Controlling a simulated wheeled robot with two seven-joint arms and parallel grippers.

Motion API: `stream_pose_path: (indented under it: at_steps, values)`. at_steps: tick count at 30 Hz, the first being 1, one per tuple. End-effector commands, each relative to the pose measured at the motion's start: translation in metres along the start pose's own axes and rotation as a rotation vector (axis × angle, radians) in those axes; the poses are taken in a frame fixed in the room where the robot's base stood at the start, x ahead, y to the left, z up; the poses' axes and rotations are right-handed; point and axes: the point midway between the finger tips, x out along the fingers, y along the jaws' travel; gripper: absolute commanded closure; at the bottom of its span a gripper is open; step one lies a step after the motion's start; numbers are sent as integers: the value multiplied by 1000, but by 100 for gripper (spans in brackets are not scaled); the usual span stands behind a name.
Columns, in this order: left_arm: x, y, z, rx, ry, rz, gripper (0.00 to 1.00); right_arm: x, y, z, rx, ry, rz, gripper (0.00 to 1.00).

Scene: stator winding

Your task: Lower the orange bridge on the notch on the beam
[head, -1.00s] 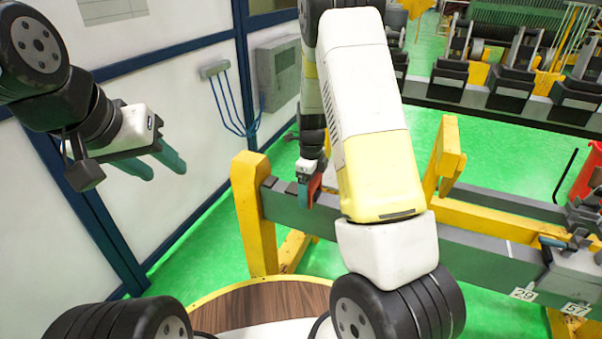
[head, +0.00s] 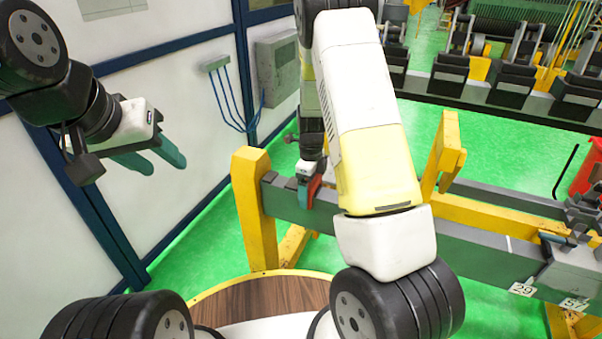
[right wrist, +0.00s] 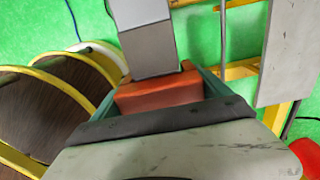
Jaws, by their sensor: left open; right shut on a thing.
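The orange bridge (head: 314,188) is a small block held at the left end of the long grey beam (head: 400,228). In the right wrist view the bridge (right wrist: 158,94) lies across the end of the grey beam (right wrist: 147,40), between two teal fingers. My right gripper (head: 308,192) is shut on the bridge. The notch is hidden, and I cannot tell whether the bridge touches the beam. My left gripper (head: 165,160) is open and empty in the air at the left, far from the beam.
A yellow post (head: 254,212) stands at the beam's left end, and another yellow support (head: 446,155) rises behind it. Number plates (head: 522,289) and grey clamps sit at the right of the beam. My right arm hides part of the beam.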

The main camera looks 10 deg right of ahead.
Motion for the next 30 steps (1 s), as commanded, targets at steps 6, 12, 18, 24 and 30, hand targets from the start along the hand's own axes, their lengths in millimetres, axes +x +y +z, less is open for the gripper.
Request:
stream_pose_path:
  at_steps: [6,12,18,24,30]
  values:
    - [0,0,0,0,0,0,57,1,0,0,0,0,0,64]
    - [0,0,0,0,0,0,57,1,0,0,0,0,0,64]
    - [0,0,0,0,0,0,57,1,0,0,0,0,0,0]
    - [0,0,0,0,0,0,57,1,0,0,0,1,0,0]
    - [0,0,0,0,0,0,57,-5,-1,0,0,-1,-1,0]
